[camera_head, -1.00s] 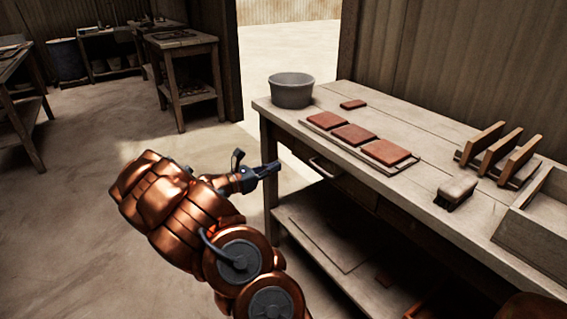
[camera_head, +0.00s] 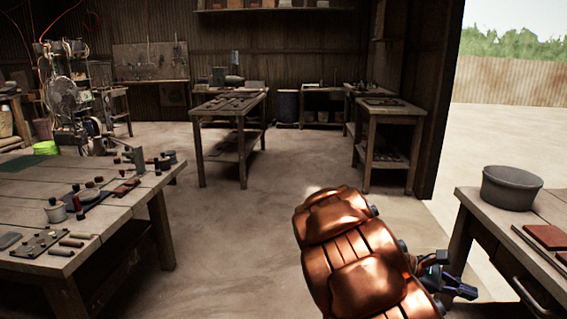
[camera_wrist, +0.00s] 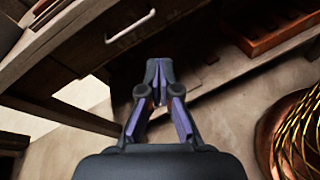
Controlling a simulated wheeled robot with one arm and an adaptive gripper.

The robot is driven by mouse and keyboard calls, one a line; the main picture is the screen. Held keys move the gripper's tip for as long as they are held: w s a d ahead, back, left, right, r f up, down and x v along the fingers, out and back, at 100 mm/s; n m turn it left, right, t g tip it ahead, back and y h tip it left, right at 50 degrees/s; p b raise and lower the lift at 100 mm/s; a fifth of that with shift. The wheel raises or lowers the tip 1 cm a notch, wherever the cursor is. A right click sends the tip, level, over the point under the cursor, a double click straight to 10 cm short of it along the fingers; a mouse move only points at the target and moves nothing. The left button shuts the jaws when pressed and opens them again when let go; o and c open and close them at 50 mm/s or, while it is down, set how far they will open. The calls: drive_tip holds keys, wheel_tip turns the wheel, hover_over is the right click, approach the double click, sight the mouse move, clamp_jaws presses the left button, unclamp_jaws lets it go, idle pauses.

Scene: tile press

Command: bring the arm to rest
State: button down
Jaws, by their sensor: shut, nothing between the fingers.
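My gripper (camera_head: 460,289) shows at the lower right in the head view, at the end of my copper-coloured arm. It is in front of the left end of the right-hand workbench (camera_head: 462,205), apart from it. In the wrist view my gripper (camera_wrist: 158,72) is shut, with its fingertips together and nothing held. Behind the fingers the wrist view shows the bench's front with a drawer handle (camera_wrist: 130,27). My arm is bent and held up over open floor.
A grey bucket (camera_head: 511,188) and red tiles (camera_head: 548,236) stand on the right workbench. A wooden table (camera_head: 110,219) with small tools is at the left. More tables stand at the back. The floor (camera_head: 240,245) between the tables is clear.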

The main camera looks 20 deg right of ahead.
drive_tip(key=s+a+f+m+t+y, duration=0.1)
drive_tip(key=s+a+m+t+y, duration=0.2)
drive_tip(key=a, duration=1)
drive_tip(key=s+a+f+m+t+y, duration=0.15)
drive_tip(key=s+a+y, duration=0.3)
drive_tip(key=a, duration=0.75)
drive_tip(key=s+a+f+m+t+y, duration=0.1)
drive_tip(key=s+a+m+t+y, duration=0.2)
drive_tip(key=a, duration=1)
wheel_tip(320, 180, up, 24)
drive_tip(key=s+n+y+p, duration=0.1)
drive_tip(key=p, duration=2.2)
drive_tip(key=shift+s, duration=0.2)
